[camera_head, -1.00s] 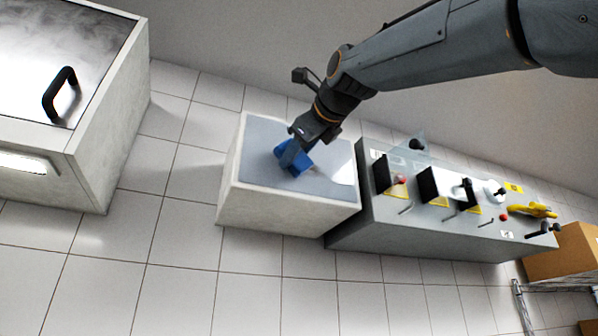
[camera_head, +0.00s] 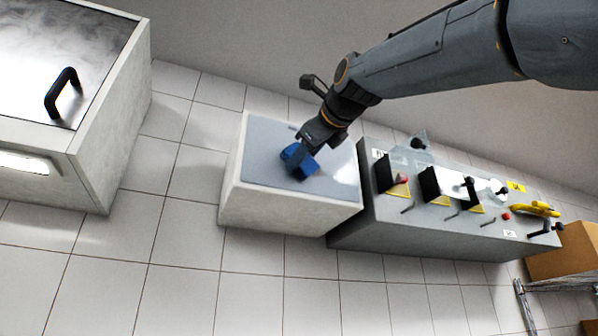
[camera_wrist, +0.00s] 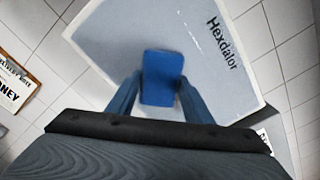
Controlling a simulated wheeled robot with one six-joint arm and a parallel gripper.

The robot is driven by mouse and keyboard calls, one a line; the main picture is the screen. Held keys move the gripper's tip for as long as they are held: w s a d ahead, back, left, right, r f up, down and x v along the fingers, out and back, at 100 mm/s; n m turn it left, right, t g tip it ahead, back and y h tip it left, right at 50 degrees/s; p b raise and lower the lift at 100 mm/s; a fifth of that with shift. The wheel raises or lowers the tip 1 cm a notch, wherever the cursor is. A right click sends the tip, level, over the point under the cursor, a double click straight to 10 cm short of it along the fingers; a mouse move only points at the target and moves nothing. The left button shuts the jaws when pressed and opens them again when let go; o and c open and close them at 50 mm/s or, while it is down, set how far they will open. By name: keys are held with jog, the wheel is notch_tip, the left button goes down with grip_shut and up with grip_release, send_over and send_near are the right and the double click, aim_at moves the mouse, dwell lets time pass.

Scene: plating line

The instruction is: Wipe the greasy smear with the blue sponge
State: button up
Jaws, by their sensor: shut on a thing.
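The blue sponge (camera_head: 298,161) is between the fingers of my gripper (camera_head: 304,149), over the grey top (camera_head: 262,170) of a pale block. In the wrist view my gripper (camera_wrist: 159,88) is shut on the sponge (camera_wrist: 161,66), one finger on each side. The sponge is at or just above the top; I cannot tell whether it touches. I cannot tell for sure whether this streak is the greasy smear. The sponge and fingers hide part of the surface.
A grey control box (camera_head: 345,237) with knobs, switches and a yellow handle adjoins the block on the right. A larger cabinet (camera_head: 115,130) with a black handle (camera_head: 62,93) stands at left, across a tiled gap. A cardboard box (camera_head: 562,255) is at far right.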

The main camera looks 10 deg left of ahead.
aim_at(329, 172)
jog(key=shift+w+d, duration=0.8)
jog(key=shift+d, duration=0.45)
jog(key=shift+w+d, duration=0.75)
jog(key=shift+d, duration=0.5)
jog(key=shift+w+d, duration=0.8)
jog(key=shift+d, duration=0.45)
jog(key=s+a, duration=0.5)
jog(key=a, duration=0.4)
jog(key=shift+s, duration=0.2)
jog(key=shift+s, duration=0.1)
jog(key=shift+b+v, duration=0.65)
jog(key=shift+v, duration=2.25)
jog(key=v, duration=0.3)
jog(key=shift+b, duration=0.3)
